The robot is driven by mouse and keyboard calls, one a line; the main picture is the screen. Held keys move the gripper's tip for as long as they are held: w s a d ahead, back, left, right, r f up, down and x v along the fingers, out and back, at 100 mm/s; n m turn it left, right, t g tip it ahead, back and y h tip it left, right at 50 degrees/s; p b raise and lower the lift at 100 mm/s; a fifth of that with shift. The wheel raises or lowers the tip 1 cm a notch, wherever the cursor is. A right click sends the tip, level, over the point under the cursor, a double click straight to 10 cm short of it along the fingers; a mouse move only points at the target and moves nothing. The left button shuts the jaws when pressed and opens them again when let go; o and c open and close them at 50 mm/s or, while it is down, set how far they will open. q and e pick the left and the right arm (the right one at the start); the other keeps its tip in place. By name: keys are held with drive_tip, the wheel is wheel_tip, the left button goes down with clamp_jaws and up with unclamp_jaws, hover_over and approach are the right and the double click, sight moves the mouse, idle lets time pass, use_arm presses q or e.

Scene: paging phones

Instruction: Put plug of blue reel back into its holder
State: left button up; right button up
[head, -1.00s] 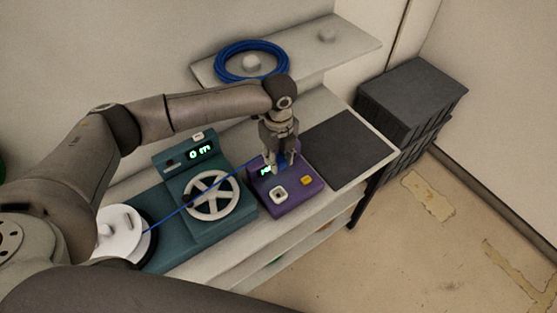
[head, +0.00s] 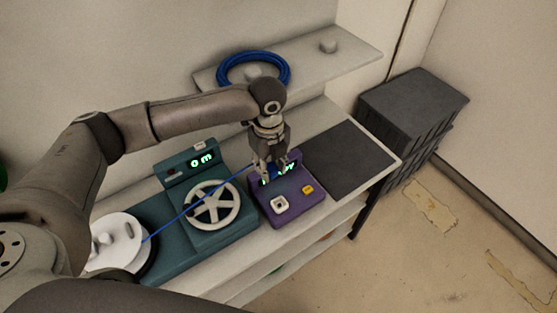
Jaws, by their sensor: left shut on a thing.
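My left gripper (head: 273,175) points down over the back of the purple box (head: 290,208) and is shut on a small blue plug, mostly hidden by the fingers. A thin blue cable (head: 195,203) runs from the gripper down left across the teal machine (head: 187,228) to the white-topped reel (head: 116,246). The teal machine has a white spoked wheel (head: 213,204) and a green display (head: 202,160) that seems to read "0 m". I cannot tell which part is the plug's holder. My right gripper is not in view.
A shelf behind bears a blue coil (head: 222,72). Dark crates (head: 415,105) stand at right.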

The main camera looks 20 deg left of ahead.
use_arm(q)
drive_tip(key=s+a, duration=1.2)
drive_tip(key=s, duration=0.2)
drive_tip(key=shift+s+a, duration=0.25)
drive_tip(key=shift+a, duration=0.1)
drive_tip(key=s+a, duration=1.4)
drive_tip(key=s, duration=0.2)
drive_tip(key=shift+s+a, duration=0.25)
idle(0.5)
drive_tip(key=shift+a, duration=0.1)
drive_tip(key=s+a, duration=1.4)
drive_tip(key=s, duration=0.2)
drive_tip(key=shift+s+a, duration=0.15)
drive_tip(key=shift+s, duration=0.1)
idle(0.5)
